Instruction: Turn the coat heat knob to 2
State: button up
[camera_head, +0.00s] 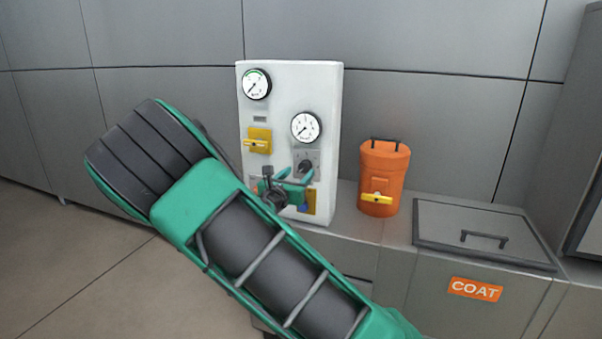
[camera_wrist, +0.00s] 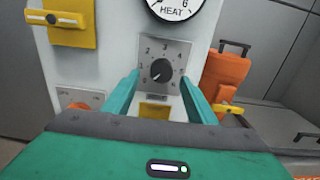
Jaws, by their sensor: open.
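The heat knob (camera_head: 305,166) is a round black knob on a grey numbered plate on the white panel (camera_head: 283,100). In the wrist view the knob (camera_wrist: 161,70) is in the upper middle, and its pale mark points to the lower left, near the low end of the scale. The exact number is too small to read surely. My gripper (camera_wrist: 160,82) is open, with one teal finger at each side of the plate; whether they touch it I cannot tell. In the head view my gripper (camera_head: 287,180) is in front of the panel's lower part.
A gauge marked HEAT (camera_wrist: 178,6) is above the knob. A yellow valve (camera_head: 258,142) and a second gauge (camera_head: 257,84) are at the panel's left. An orange tank (camera_head: 384,178) stands to the right, beside a lidded bin labelled COAT (camera_head: 475,289). An orange-red control (camera_wrist: 80,106) is at lower left.

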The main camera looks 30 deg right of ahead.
aim_at(303, 169)
jog(key=shift+x, duration=1.95)
jog(key=shift+c, duration=0.4)
